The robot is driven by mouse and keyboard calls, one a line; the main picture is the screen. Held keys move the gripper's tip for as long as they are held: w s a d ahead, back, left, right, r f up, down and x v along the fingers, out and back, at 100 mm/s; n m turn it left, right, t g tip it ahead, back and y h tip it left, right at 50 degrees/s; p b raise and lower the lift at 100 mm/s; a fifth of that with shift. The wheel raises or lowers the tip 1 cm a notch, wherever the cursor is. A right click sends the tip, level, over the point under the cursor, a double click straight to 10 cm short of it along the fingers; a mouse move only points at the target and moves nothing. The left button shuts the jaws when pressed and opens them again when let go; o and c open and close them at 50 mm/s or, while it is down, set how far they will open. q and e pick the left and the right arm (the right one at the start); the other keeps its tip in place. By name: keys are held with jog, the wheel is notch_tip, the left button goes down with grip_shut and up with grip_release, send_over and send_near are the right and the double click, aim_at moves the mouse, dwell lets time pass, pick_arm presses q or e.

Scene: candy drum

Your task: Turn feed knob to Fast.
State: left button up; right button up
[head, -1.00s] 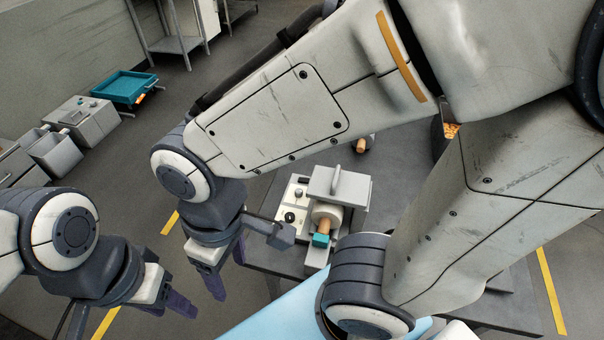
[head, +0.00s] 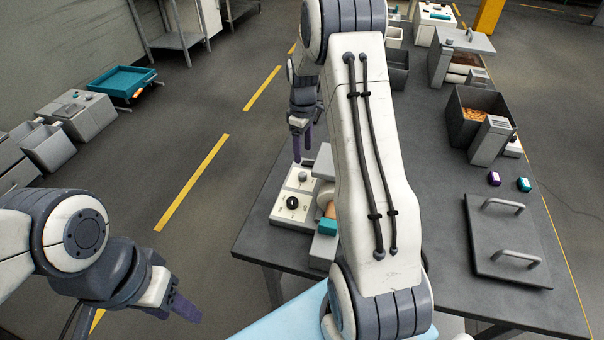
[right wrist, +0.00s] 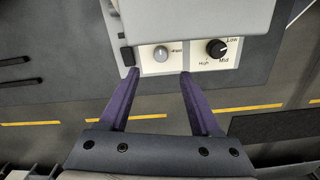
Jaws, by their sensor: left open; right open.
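A cream control panel (head: 288,212) stands at the left edge of the table. It carries a black knob (head: 292,202) and a small grey knob (head: 303,177). In the right wrist view the black knob (right wrist: 216,48) has the labels Low, Mid and High around it. The grey knob (right wrist: 161,53) has a small label too blurred to read. No Fast label is legible. My right gripper (head: 302,148) is open above the panel's far end; in the right wrist view its fingertips (right wrist: 159,73) are either side of the grey knob's line, touching nothing. My left gripper (head: 185,308) is open, left of the table.
A teal block (head: 326,226) and a machine sit beside the panel, partly hidden by my right arm. A bin of orange pieces (head: 485,115), two small blocks (head: 494,179) and a handled grey plate (head: 507,240) are on the right.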

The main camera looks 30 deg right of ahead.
aim_at(303, 174)
notch_tip(303, 174, down, 9)
jog(key=shift+a+p, duration=0.1)
jog(key=shift+p, duration=0.2)
grip_shut()
